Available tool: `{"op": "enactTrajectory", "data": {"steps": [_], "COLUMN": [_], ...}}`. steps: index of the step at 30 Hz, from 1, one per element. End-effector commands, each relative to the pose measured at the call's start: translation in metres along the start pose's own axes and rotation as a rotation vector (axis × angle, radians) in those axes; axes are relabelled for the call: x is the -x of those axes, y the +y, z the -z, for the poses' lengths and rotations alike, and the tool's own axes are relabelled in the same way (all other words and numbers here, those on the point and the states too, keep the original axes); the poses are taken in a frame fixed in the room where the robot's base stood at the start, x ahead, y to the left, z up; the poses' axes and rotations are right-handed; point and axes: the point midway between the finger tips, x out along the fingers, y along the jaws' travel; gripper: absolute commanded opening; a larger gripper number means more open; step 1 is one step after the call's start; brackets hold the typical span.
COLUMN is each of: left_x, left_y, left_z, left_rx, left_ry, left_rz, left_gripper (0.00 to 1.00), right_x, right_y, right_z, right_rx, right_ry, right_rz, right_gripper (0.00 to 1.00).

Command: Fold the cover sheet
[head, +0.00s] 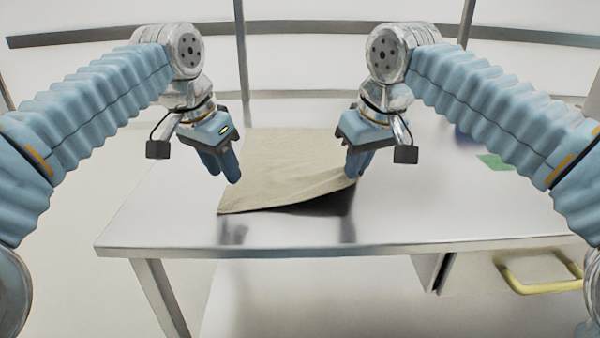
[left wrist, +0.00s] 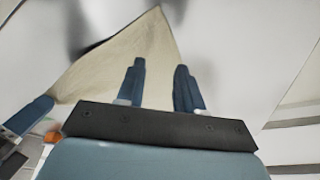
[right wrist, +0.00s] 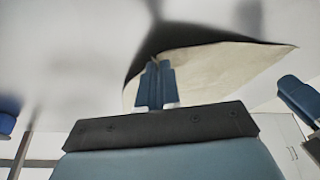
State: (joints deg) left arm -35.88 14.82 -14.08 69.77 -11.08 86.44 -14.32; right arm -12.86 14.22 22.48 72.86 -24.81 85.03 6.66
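The beige cover sheet (head: 288,165) lies on the metal table, its near right corner lifted off the surface with a dark shadow beneath. My right gripper (head: 354,178) is at that raised corner. In the right wrist view its fingers (right wrist: 155,62) are together on the sheet's edge (right wrist: 205,68). My left gripper (head: 230,180) is above the sheet's left edge, near the front left corner. In the left wrist view its fingers (left wrist: 160,65) stand apart with nothing between them, and the sheet (left wrist: 120,55) shows behind, its corner pointing up.
A yellow handle (head: 540,287) shows below the table at the right. A dark rail (head: 75,36) runs behind.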

Motion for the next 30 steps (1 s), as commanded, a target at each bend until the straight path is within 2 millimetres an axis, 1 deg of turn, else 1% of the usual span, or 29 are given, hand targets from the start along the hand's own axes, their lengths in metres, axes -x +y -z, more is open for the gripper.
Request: {"op": "enactTrajectory", "data": {"steps": [1,5,11,15,18,25,30], "left_x": [0.000,0.000,0.000,0.000,0.000,0.001,0.018], "left_y": [0.000,0.000,0.000,0.000,0.000,0.000,0.000], "left_z": [0.000,0.000,0.000,0.000,0.000,0.000,0.004], "left_rx": [0.000,0.000,0.000,0.000,0.000,0.000,0.000], "left_ry": [0.000,0.000,0.000,0.000,0.000,-0.002,-0.037], "left_rz": [0.000,0.000,0.000,0.000,0.000,0.000,0.001], "left_gripper": [0.45,0.65,0.65,0.86,1.00,1.00,1.00], "right_x": [0.000,0.000,0.000,0.000,0.000,0.001,0.009], "right_y": [0.000,0.000,0.000,0.000,0.000,0.000,0.000], "right_z": [0.000,0.000,0.000,0.000,0.000,0.000,0.003], "right_rx": [0.000,0.000,0.000,0.000,0.000,0.000,0.000], "right_ry": [0.000,0.000,0.000,0.000,0.000,0.000,0.000], "right_rz": [0.000,0.000,0.000,0.000,0.000,0.000,0.000], "right_gripper": [0.00,0.00,0.00,0.00,0.00,0.00,0.00]}}
